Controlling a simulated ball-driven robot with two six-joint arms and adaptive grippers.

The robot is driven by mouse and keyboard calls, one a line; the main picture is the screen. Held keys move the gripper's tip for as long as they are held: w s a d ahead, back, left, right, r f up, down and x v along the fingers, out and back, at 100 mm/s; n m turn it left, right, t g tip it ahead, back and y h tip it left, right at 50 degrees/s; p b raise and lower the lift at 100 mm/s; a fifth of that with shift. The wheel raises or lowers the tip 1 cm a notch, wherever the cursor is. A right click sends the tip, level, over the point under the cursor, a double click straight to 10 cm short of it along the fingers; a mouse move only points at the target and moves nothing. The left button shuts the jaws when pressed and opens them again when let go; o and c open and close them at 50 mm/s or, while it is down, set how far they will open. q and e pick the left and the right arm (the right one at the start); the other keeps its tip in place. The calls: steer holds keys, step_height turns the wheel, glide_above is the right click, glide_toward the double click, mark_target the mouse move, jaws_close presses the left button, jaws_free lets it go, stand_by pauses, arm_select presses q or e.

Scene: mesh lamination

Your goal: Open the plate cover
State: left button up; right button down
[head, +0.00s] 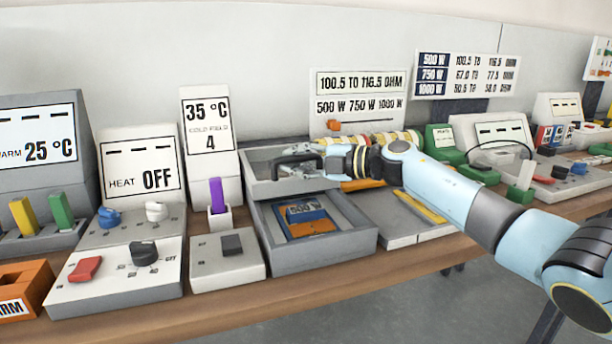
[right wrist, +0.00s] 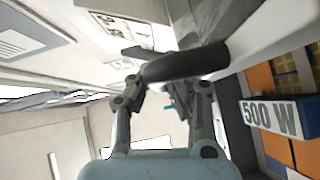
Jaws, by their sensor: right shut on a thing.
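The plate cover (head: 262,188) is a grey panel with a raised rim. It stands up at the back of an open grey tray (head: 318,256) and carries a black handle (head: 287,160). My right gripper (head: 314,161) reaches in from the right and is shut on this handle. In the right wrist view the dark handle bar (right wrist: 185,65) lies across the fingertips. In the tray lies an orange and blue plate marked 500 W (head: 306,217), and its label also shows in the right wrist view (right wrist: 270,117). My left gripper is not in view.
A tall 35 °C box (head: 209,125) and a cup with a purple stick (head: 217,200) stand left of the tray. A grey panel with a yellow bar (head: 400,228) lies to its right, under my arm. Sign boards (head: 358,95) stand behind.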

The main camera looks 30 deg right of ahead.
steer(key=w, duration=0.2)
steer(key=w+d+b, duration=0.1)
steer(key=w, duration=0.1)
steer(key=shift+w, duration=0.2)
steer(key=shift+w+d+r, duration=0.15)
steer(key=shift+w, duration=0.35)
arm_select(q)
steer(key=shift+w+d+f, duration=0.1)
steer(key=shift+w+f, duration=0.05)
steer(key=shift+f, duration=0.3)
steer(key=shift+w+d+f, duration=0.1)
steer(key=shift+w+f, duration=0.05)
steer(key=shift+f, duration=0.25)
arm_select(e)
steer(key=c, duration=1.6)
jaws_free()
steer(key=shift+o, duration=0.2)
steer(key=shift+s, duration=0.1)
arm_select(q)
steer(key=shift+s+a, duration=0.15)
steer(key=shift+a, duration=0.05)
arm_select(e)
steer(key=shift+s+d, duration=0.1)
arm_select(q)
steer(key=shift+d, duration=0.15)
arm_select(e)
steer(key=v, duration=1.1)
steer(key=shift+s, duration=0.35)
steer(key=shift+d, duration=0.15)
